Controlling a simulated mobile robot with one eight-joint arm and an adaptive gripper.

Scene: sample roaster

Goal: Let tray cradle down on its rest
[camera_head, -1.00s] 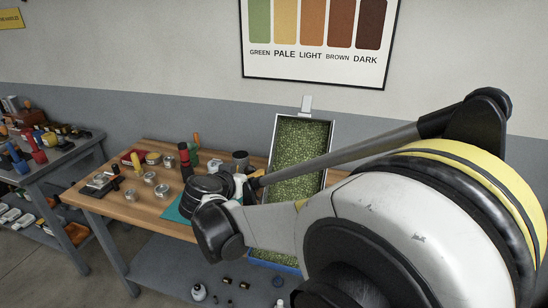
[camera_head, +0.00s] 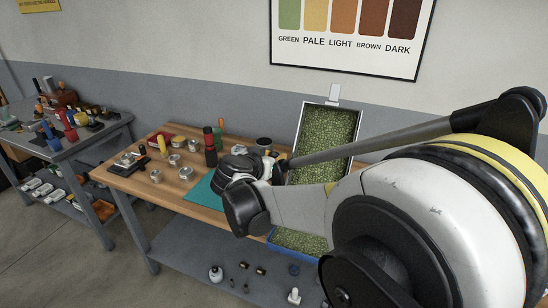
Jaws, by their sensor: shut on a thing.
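The tray cradle (camera_head: 307,112) is a light-rimmed, long tray filled with green beans. It stands steeply tilted at the back right of the wooden bench, with a pale tab at its top edge. My gripper (camera_head: 279,166) is at the cradle's left side, shut on it. The fingertips and the exact point of hold are mostly hidden by my wrist and arm. Below my arm, green beans show again beside a blue edge (camera_head: 296,253). The rest itself cannot be made out.
The wooden bench (camera_head: 135,178) carries several metal tins, a red and dark grinder-like cylinder (camera_head: 209,147), and a teal mat (camera_head: 203,189) under my wrist. A lower grey shelf (camera_head: 185,250) holds small items. A second, cluttered table (camera_head: 75,145) stands at left. Open floor lies front left.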

